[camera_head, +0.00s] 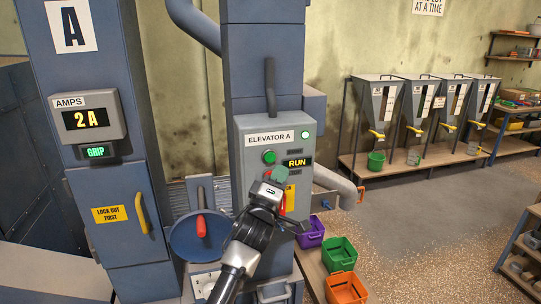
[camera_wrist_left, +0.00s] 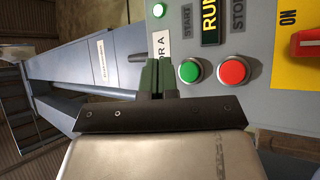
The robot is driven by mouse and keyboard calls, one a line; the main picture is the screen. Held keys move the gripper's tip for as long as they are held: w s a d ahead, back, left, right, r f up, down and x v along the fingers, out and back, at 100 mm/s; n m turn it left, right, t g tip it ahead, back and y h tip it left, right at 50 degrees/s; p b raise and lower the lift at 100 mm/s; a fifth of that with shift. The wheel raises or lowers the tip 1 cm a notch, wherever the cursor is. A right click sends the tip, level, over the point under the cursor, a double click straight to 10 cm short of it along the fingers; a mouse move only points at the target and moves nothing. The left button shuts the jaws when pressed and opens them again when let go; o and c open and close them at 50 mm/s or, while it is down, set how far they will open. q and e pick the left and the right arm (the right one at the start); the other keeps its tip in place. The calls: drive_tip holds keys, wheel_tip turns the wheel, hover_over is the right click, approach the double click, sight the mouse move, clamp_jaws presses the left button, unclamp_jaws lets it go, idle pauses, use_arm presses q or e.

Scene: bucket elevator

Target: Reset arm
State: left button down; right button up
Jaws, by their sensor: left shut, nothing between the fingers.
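My left gripper (camera_head: 279,174) is in front of the ELEVATOR A control panel (camera_head: 245,180). Its dark green fingers are shut with nothing between them. In the left wrist view the closed fingertips (camera_wrist_left: 158,76) point at the panel, just beside the green START button (camera_wrist_left: 190,70); I cannot tell if they touch the panel. The display (camera_head: 297,162) reads RUN and a green lamp (camera_head: 305,134) is lit. My right gripper is not in view.
A red switch handle (camera_wrist_left: 306,42) sits on a yellow ON plate. Left stands column A with an AMPS display (camera_head: 92,118) reading 2 A. Purple (camera_head: 310,233), green (camera_head: 340,254) and orange (camera_head: 346,288) bins stand right of the panel. Open floor lies beyond, before several hoppers (camera_head: 379,105).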

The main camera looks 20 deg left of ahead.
use_arm(q)
drive_tip(key=shift+s+d, duration=0.2)
drive_tip(key=shift+s, duration=0.05)
idle(0.6)
drive_tip(key=s+f+m+g+y+b, duration=0.1)
drive_tip(key=s+f+m+g, duration=0.25)
drive_tip(key=f, duration=1.55)
drive_tip(key=s+f+m+g+b, duration=0.15)
drive_tip(key=s+f+g, duration=0.3)
drive_tip(key=f, duration=1.55)
drive_tip(key=s+a+f+m+g+b, duration=0.1)
drive_tip(key=s+f+m+g, duration=0.15)
drive_tip(key=s+f, duration=0.65)
drive_tip(key=s+a+f+m+g, duration=0.1)
drive_tip(key=s+f+m+g, duration=0.15)
drive_tip(key=s+f, duration=0.6)
drive_tip(key=s+a+f+m+g, duration=0.1)
drive_tip(key=s+f+m+g, duration=0.1)
drive_tip(key=s+f, duration=0.4)
drive_tip(key=s+a+f+m+g+y+b, duration=0.1)
drive_tip(key=s+f+g, duration=0.3)
drive_tip(key=s, duration=1.2)
drive_tip(key=s+a+f+m+g+b, duration=0.1)
drive_tip(key=s+f+m+g, duration=0.1)
drive_tip(key=s+f, duration=0.6)
drive_tip(key=s, duration=0.4)
drive_tip(key=shift+f+m+g, duration=0.2)
drive_tip(key=shift+m+g, duration=0.2)
